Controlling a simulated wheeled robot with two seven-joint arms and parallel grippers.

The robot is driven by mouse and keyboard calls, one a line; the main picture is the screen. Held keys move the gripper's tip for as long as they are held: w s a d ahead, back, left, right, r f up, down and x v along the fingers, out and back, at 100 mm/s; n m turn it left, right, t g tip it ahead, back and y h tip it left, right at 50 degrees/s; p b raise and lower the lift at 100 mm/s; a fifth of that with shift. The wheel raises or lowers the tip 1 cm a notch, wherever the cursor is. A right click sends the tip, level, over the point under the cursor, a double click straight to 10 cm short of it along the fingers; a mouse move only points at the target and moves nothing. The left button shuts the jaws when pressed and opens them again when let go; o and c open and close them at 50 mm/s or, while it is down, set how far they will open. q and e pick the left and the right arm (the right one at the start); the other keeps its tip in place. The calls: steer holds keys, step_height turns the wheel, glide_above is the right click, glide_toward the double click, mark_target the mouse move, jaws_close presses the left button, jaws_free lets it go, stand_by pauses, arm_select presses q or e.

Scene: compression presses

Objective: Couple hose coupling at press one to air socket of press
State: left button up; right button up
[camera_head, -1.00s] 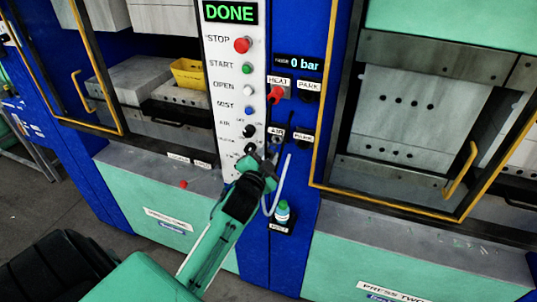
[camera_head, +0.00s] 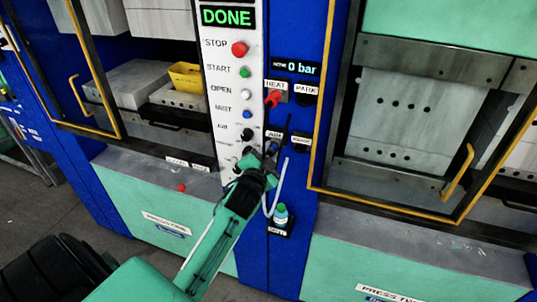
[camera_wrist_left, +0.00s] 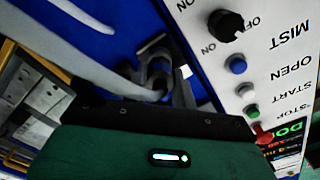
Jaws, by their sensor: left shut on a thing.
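My left gripper (camera_head: 268,156) is at the blue strip right of the white control panel, just below the AIR label. It is shut on the hose coupling (camera_wrist_left: 158,75), a grey ring-like piece in the left wrist view. The pale hose (camera_head: 280,186) hangs in a loop below the gripper and crosses the upper left of the wrist view. The air socket (camera_head: 274,142) of press one is at the AIR label, partly hidden by the gripper. I cannot tell whether coupling and socket touch. My right gripper is not in view.
A red coupling (camera_head: 273,98) sits at HEAT, beside a PARK holder (camera_head: 305,98). A lower PARK holder (camera_head: 300,146) is right of AIR. A bottle (camera_head: 281,213) stands on a small shelf below. Panel knobs and buttons (camera_head: 245,96) are close on the left; press two's yellow-edged door (camera_head: 316,130) is right.

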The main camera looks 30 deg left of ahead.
arm_select(q)
steer(key=shift+w+a+r, duration=0.1)
steer(key=shift+w, duration=0.35)
steer(key=o, duration=1.1)
steer(key=shift+w, duration=0.1)
steer(key=shift+s+f, duration=0.2)
steer(key=shift+s, duration=0.2)
steer(key=shift+b+v, duration=2.75)
steer(key=shift+v, duration=3.75)
steer(key=shift+r, duration=0.15)
